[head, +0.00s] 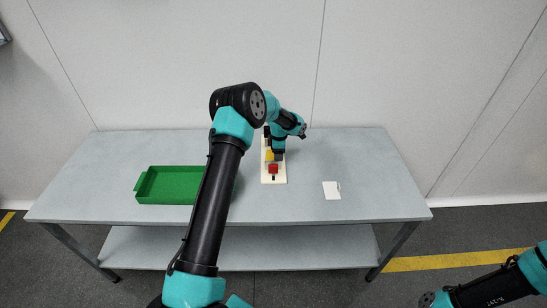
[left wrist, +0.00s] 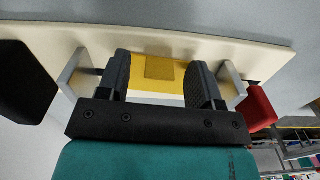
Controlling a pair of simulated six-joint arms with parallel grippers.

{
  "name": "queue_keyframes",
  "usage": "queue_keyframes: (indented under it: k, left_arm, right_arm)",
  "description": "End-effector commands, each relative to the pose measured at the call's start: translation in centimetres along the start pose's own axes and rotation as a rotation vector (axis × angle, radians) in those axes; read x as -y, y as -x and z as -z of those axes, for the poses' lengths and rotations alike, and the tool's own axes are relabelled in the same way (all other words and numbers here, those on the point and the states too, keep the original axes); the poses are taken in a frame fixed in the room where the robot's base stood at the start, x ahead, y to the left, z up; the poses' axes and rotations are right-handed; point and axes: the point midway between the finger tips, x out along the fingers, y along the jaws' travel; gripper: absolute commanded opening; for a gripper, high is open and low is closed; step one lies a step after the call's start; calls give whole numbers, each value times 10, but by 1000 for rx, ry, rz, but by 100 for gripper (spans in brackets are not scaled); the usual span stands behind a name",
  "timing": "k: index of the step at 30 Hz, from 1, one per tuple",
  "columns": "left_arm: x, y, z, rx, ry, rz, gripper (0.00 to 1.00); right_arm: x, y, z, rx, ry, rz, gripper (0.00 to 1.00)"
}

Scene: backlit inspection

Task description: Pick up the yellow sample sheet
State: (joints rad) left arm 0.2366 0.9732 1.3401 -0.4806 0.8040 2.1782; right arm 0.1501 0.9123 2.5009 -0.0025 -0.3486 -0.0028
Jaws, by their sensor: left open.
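The yellow sample sheet (left wrist: 172,92) shows between the two fingers of my left gripper (left wrist: 162,75) in the left wrist view, with a darker yellow square in its middle. The fingers are open, one on each side of it; I cannot tell whether they touch it. In the head view the yellow sheet (head: 269,155) is a small patch at the cream board (head: 281,180), partly hidden by my left gripper (head: 278,156). The cream board also shows in the left wrist view (left wrist: 205,42). My right gripper is not in view; only part of my right arm shows at bottom right.
A red block (head: 273,169) is on the board just in front of the yellow sheet. Grey upright plates (left wrist: 233,83) stand beside the fingers. A green tray (head: 165,185) is on the table's left, a white card (head: 332,190) on the right. The table's right side is mostly clear.

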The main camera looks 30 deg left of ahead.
Motion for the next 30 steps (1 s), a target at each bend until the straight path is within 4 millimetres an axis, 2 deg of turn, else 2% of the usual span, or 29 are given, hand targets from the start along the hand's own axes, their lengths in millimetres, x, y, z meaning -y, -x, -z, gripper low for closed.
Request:
queue_keyframes:
  k: [15,30]
  left_arm:
    - [0,-2,0,0,0,-1,60]
    - [0,-2,0,0,-1,-1,12]
  right_arm:
    - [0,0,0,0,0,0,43]
    - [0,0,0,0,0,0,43]
